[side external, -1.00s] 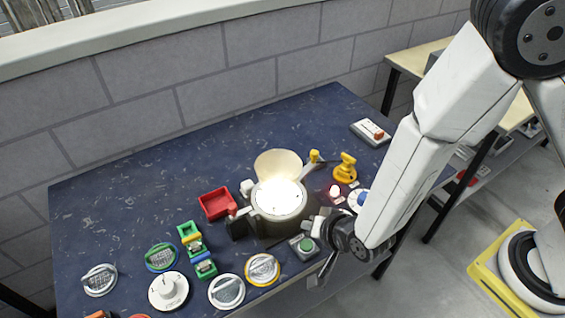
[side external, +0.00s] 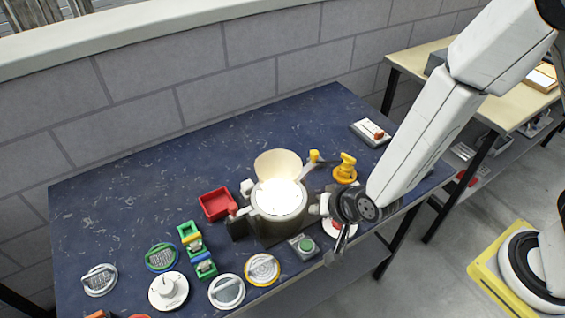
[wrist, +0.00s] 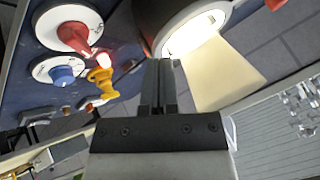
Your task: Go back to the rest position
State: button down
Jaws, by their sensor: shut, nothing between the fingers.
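My gripper is shut with nothing between its fingers. In the wrist view its two dark fingers (wrist: 159,82) lie side by side. In the side external view my dark wrist hangs over the table's right front edge, right of the round pot-like device, and the fingertips are hard to make out there. The device (side external: 277,222) has a brightly lit top and a raised cream lid (side external: 278,163). It also shows at the top of the wrist view (wrist: 149,22).
On the blue table (side external: 140,207) are a red tray (side external: 216,203), a green button box (side external: 304,245), a yellow knob piece (side external: 345,168), a red-switch box (side external: 370,132) and several round dials at the front left. A grey block wall stands behind. The table's back left is clear.

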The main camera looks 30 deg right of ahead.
jog(key=s+d+r+n+g, duration=0.1)
jog(key=d+r+n, duration=0.1)
jog(key=d, duration=0.4)
jog(key=s+d+r+n+g+h, duration=0.1)
jog(key=s+d+r+n+g, duration=0.1)
jog(key=d+r, duration=0.2)
jog(key=s+d+r+n+g, duration=0.2)
jog(key=d+r, duration=0.1)
jog(key=d, duration=0.6)
dwell(0.7)
